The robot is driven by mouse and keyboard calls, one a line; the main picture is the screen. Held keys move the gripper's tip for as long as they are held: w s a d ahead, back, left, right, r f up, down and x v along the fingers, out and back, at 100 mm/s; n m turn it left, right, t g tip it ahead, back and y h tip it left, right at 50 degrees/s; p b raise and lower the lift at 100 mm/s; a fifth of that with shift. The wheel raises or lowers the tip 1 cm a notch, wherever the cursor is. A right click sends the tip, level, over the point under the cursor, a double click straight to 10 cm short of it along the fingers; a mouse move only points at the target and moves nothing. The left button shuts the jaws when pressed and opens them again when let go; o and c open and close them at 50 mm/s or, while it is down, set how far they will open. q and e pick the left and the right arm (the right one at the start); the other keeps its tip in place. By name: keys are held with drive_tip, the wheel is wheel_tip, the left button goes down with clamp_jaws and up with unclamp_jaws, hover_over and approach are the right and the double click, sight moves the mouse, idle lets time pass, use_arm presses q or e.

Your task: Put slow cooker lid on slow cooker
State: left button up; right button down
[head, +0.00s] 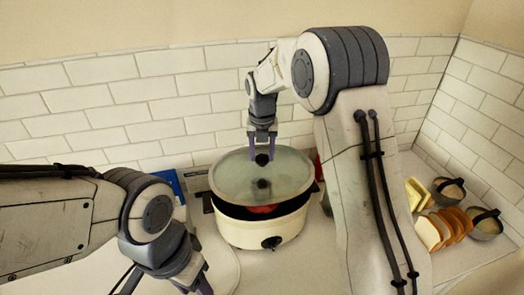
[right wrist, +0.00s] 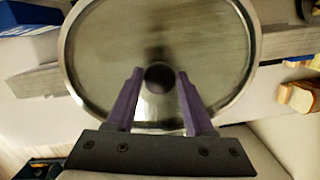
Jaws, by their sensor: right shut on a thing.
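The slow cooker (head: 250,232) is a cream pot with a dark knob on its front, standing on the counter. Its round glass lid (head: 235,175) has a metal rim and is over the pot; a dark gap with something red inside shows below the lid's front edge. My right gripper (head: 262,150) is shut on the lid's dark knob from above. In the right wrist view the purple fingers (right wrist: 158,88) flank the knob, and the lid (right wrist: 110,60) fills the middle. My left gripper (head: 190,285) is at the bottom edge, partly cut off, left of the cooker.
Bread slices (head: 430,232) and metal pots with dark handles (head: 484,222) stand on the counter at the right. A blue object (head: 168,183) is behind the cooker's left side. White tiled walls close off the back and right. A red thing right of the cooker is mostly hidden by my right arm.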

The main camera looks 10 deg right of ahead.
sight(262, 168)
drive_tip(key=shift+w+a+f+b, duration=0.1)
drive_tip(key=shift+f+b, duration=0.4)
drive_tip(key=shift+f, duration=0.2)
wheel_tip(262, 168, down, 3)
drive_tip(key=shift+r+b, duration=0.2)
drive_tip(key=shift+b, duration=1.05)
drive_tip(key=shift+f+b, duration=0.5)
drive_tip(key=shift+f, duration=0.55)
drive_tip(key=shift+c, duration=1)
unclamp_jaws()
drive_tip(key=shift+f, duration=0.1)
